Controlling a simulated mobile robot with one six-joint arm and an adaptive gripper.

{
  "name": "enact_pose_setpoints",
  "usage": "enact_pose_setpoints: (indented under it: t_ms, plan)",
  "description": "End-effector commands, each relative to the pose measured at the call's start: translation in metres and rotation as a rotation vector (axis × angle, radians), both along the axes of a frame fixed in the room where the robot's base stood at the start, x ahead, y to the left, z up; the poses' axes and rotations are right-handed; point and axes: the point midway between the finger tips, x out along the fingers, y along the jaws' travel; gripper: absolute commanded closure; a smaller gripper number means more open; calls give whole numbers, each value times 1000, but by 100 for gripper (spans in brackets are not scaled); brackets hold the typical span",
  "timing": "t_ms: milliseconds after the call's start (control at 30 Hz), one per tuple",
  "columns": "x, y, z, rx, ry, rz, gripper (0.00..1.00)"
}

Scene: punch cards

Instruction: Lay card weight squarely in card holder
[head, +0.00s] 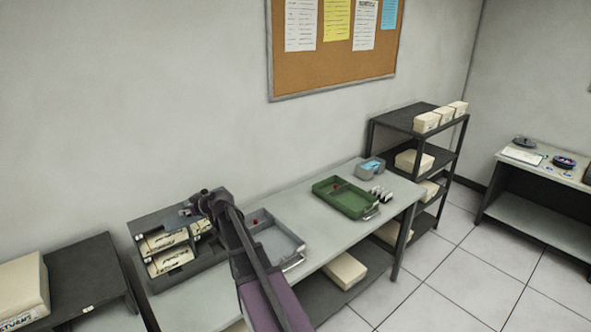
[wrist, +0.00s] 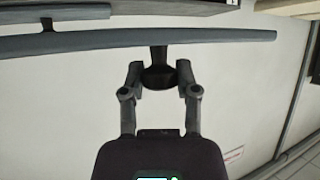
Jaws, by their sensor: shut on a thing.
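My gripper (head: 203,203) is shut on the dark knob (wrist: 158,76) of a long grey plate, which I take as the card weight (wrist: 210,40). The wrist view shows the plate nearly edge-on, stretching across the picture beyond my fingertips (wrist: 158,72). In the head view my gripper is over the right back part of a dark grey box (head: 182,270) with cream card packs (head: 172,260) in it. I take this box as the card holder. My arm hides part of its right side; whether weight and box touch, I cannot tell.
A grey tray (head: 290,236) with a handle lies right of my arm. A green tray (head: 352,205) and a blue-grey box (head: 370,168) are farther right on the table (head: 297,205). Dark shelves (head: 405,117) stand beyond. A cork board (head: 335,72) hangs on the wall.

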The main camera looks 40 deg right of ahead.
Motion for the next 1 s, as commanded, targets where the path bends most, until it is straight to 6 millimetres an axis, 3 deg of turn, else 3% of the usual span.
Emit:
enact_pose_setpoints:
  t_ms: [800, 1000]
  plan:
    - [0, 0, -121, 1, -1, 0, 100]
    - [0, 0, -143, 1, -1, 0, 100]
